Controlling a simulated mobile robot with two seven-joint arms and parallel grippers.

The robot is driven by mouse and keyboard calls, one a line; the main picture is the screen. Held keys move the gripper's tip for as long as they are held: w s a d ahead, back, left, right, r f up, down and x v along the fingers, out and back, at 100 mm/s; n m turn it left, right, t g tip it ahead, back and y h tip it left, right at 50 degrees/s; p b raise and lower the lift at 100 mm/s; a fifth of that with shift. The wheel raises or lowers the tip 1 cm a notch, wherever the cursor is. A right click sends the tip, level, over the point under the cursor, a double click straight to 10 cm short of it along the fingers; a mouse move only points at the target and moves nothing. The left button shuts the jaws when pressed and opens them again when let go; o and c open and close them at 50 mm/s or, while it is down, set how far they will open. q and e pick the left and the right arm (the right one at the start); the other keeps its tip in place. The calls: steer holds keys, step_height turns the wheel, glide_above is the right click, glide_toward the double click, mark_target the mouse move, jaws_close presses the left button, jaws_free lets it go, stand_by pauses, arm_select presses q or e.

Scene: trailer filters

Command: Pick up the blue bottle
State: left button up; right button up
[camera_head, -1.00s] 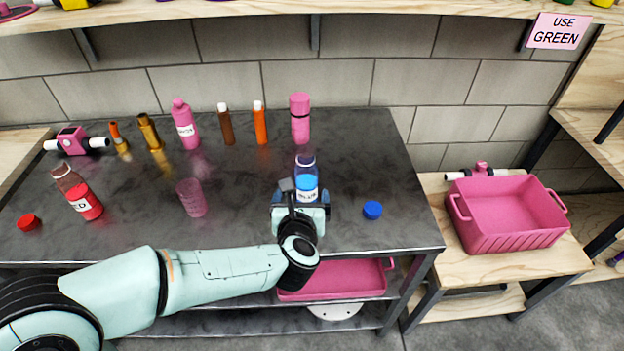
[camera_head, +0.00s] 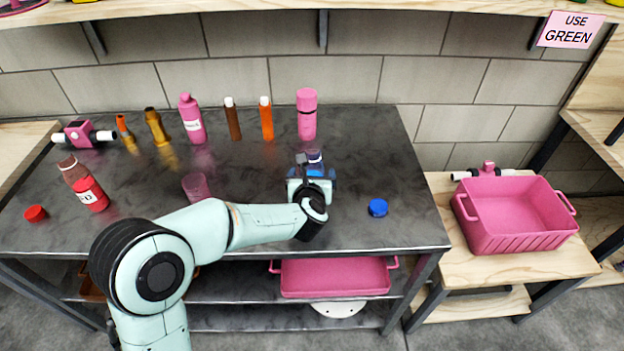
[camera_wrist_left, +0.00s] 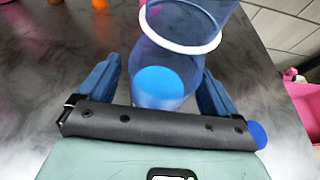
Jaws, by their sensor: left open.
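The blue bottle (camera_head: 315,158), clear with blue liquid inside, stands on the dark table. In the head view my left gripper hides its lower part. In the left wrist view the bottle (camera_wrist_left: 176,50) shows a white ring and its blue liquid. My left gripper (camera_head: 311,178) is open, with one blue finger on each side of the bottle; the fingers (camera_wrist_left: 158,68) show a gap to it. My right gripper is not in view.
A blue cap (camera_head: 378,208) lies to the right of the gripper. A clear pink cup (camera_head: 196,187) and a red bottle (camera_head: 86,186) stand to the left. Several bottles line the back, including a pink one (camera_head: 307,115). A pink crate (camera_head: 515,240) sits on the right-hand bench.

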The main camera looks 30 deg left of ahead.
arm_select(q)
steer(key=c, duration=1.2)
steer(key=shift+c, duration=0.3)
steer(key=shift+r, duration=0.15)
